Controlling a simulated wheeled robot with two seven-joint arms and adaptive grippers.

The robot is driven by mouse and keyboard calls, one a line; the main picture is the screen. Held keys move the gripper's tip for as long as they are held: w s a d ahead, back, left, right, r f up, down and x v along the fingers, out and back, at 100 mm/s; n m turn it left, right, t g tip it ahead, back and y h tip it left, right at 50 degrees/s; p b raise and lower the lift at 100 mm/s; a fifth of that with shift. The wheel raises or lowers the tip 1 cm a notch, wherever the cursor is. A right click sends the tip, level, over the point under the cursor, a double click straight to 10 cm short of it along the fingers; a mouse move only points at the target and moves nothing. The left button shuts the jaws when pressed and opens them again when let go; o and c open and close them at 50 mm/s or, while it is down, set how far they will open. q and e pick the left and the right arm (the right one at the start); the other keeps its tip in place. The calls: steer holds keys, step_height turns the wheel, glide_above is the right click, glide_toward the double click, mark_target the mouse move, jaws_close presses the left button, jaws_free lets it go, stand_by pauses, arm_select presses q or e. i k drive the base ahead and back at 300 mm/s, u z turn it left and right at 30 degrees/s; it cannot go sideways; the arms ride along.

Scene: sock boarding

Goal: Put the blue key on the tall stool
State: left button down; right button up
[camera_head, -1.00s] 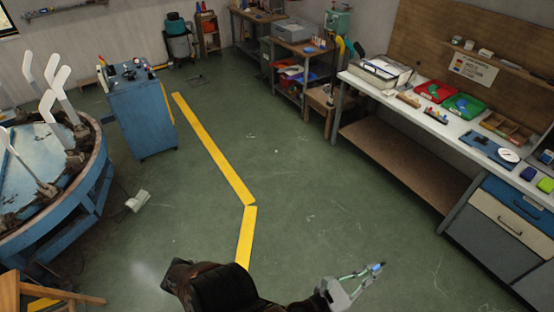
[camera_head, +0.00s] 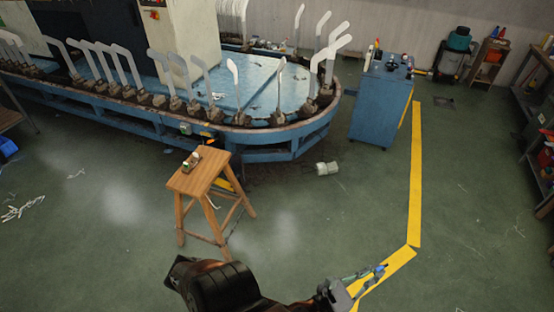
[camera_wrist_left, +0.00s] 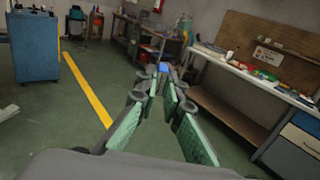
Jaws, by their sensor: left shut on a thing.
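The wooden stool (camera_head: 203,178) stands on the floor left of centre in the head view, with its square seat and splayed legs showing. A small object (camera_head: 192,161) sits on its seat, too small to name surely. My left gripper (camera_head: 371,277) is low at the right of centre, away from the stool. It is shut on the small blue key (camera_head: 381,269), which shows at its fingertips. The key is a blue spot between the fingertips in the left wrist view (camera_wrist_left: 165,66), where the left gripper (camera_wrist_left: 160,73) points at the room. My right gripper is not in view.
A blue oval machine table (camera_head: 290,148) with several upright white boards stands behind the stool. A blue control cabinet (camera_head: 380,105) is right of it. A pale object (camera_head: 327,168) lies on the floor. Open green floor lies between the stool and the yellow line (camera_head: 415,180).

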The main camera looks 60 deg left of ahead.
mark_target(206, 169)
steer(key=u, duration=2.1)
steer(key=i, duration=1.65)
